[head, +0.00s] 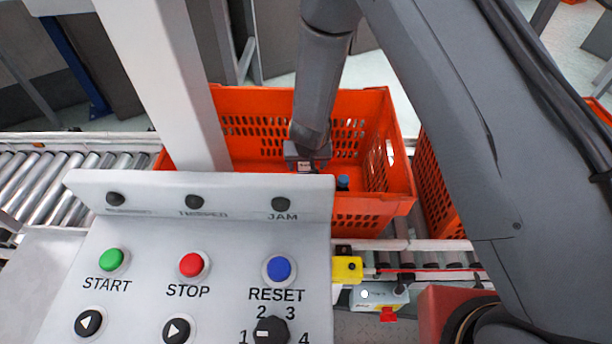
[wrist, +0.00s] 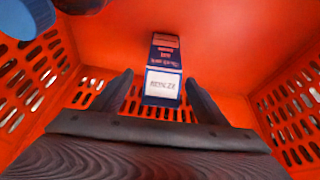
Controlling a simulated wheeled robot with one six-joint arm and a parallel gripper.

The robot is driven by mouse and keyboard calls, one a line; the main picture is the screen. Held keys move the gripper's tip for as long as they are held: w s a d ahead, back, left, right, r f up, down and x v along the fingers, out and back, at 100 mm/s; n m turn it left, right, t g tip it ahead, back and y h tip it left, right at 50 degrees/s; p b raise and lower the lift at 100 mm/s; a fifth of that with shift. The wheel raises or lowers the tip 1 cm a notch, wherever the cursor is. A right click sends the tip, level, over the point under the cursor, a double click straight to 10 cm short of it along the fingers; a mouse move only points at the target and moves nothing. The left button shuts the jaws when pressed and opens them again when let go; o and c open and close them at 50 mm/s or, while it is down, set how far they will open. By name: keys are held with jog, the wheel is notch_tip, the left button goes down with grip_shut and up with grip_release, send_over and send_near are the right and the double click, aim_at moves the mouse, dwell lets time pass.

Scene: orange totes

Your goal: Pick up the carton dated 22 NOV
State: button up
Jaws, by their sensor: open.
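In the wrist view a narrow blue carton (wrist: 165,58) with red markings and a white label lies ahead inside the orange tote (wrist: 240,50). The label's small lettering is blurred and seems inverted; I cannot read a date with certainty. My gripper (wrist: 159,80) is open, one finger on each side of the carton's near end, with gaps showing. Whether the fingers are at its depth is unclear. In the head view my gripper (head: 306,165) reaches down into the orange tote (head: 372,207); the control panel and tote wall hide the carton there.
A blue cap (wrist: 24,16) and a dark red item (wrist: 82,5) are at the wrist view's upper left. A blue-topped item (head: 343,182) shows in the tote. The control panel (head: 190,230) and its white post (head: 170,80) stand in front; another orange tote (head: 437,185) is at right.

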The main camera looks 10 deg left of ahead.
jog(key=shift+x, duration=2.4)
jog(key=shift+s+a, duration=0.15)
jog(key=shift+a, duration=0.05)
jog(key=c, duration=1.4)
jog(key=shift+c, duration=0.8)
jog(key=shift+r, duration=0.1)
